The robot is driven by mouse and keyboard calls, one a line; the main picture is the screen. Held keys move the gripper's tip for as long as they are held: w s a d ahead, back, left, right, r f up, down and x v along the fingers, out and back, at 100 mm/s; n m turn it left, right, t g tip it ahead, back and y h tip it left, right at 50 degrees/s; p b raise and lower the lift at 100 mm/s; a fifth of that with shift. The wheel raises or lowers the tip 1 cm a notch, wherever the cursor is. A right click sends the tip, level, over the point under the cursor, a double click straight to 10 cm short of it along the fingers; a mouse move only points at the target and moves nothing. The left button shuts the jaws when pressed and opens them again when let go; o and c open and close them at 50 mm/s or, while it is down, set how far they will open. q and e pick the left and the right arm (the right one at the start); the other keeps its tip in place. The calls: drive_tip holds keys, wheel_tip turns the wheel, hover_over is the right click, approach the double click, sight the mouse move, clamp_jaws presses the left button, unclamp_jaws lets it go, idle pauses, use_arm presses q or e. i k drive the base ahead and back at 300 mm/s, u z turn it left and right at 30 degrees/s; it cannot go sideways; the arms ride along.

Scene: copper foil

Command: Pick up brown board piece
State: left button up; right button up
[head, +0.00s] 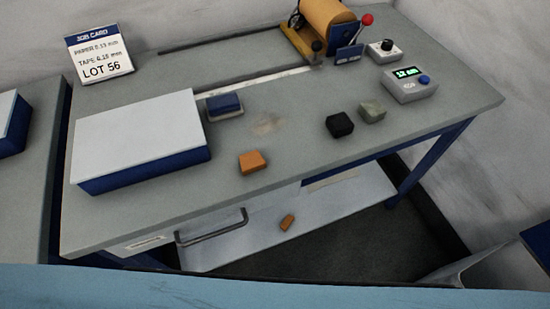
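An orange-brown block (252,162) lies on the grey worktable (290,150) near its front edge, right of the large white-topped blue box. A second, smaller orange-brown piece (287,221) lies lower down, on the pale shelf (345,205) below the tabletop. I cannot tell which of the two is the brown board piece. Neither of my grippers is in the head view.
The white-topped blue box (140,135) fills the table's left side. A small blue block (224,106), a black block (340,124) and a grey-green block (372,111) stand nearby. A roller device (325,22) and a display box (410,85) stand behind. A drawer handle (212,232) protrudes in front.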

sight(252, 162)
drive_tip(key=z, duration=1.15)
drive_tip(key=k, duration=0.75)
drive_tip(key=u, duration=1.3)
drive_tip(key=i, duration=0.5)
